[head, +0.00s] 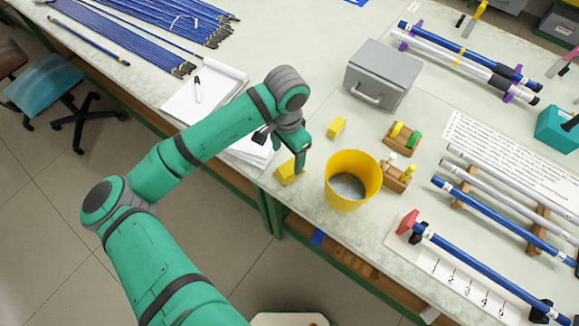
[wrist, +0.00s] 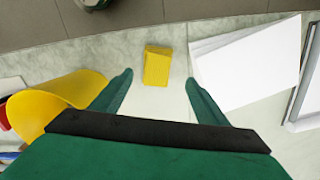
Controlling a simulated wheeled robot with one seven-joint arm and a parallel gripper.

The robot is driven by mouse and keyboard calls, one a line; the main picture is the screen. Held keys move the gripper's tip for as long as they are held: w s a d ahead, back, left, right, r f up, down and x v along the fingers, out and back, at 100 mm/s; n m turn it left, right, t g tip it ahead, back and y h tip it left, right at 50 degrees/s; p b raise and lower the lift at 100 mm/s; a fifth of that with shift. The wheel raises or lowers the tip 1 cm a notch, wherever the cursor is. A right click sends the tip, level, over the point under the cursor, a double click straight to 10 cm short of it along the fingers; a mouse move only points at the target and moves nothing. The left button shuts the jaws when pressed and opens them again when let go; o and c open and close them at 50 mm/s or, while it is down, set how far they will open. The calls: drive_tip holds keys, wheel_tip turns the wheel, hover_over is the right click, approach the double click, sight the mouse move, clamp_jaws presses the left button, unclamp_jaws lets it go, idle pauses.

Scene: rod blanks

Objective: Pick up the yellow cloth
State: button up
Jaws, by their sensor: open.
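A yellow folded piece (head: 287,173), which looks like the cloth, lies on the bench near its front edge. In the wrist view the yellow piece (wrist: 157,66) shows as a small block shape lying ahead of and between my fingertips. My gripper (head: 297,163) points down just above and beside it in the head view, partly covering it. The fingers are apart with nothing between them, and no contact with the yellow piece is visible. A second, smaller yellow block (head: 337,127) lies further back; I cannot tell its material.
A yellow bucket (head: 352,180) stands close to the right of my gripper. White paper (head: 205,95) with a pen lies to the left. A grey metal box (head: 383,75) and small wooden holders (head: 402,138) stand behind. Rods on racks (head: 490,210) fill the right side.

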sight(289, 167)
drive_tip(key=shift+s+d+f, duration=0.1)
drive_tip(key=shift+d+f, duration=0.05)
drive_tip(key=shift+f, duration=1.5)
drive_tip(key=shift+s+d+f, duration=0.1)
drive_tip(key=shift+f, duration=1.55)
drive_tip(key=shift+c, duration=0.3)
drive_tip(key=shift+w, duration=0.2)
drive_tip(key=c, duration=1.1)
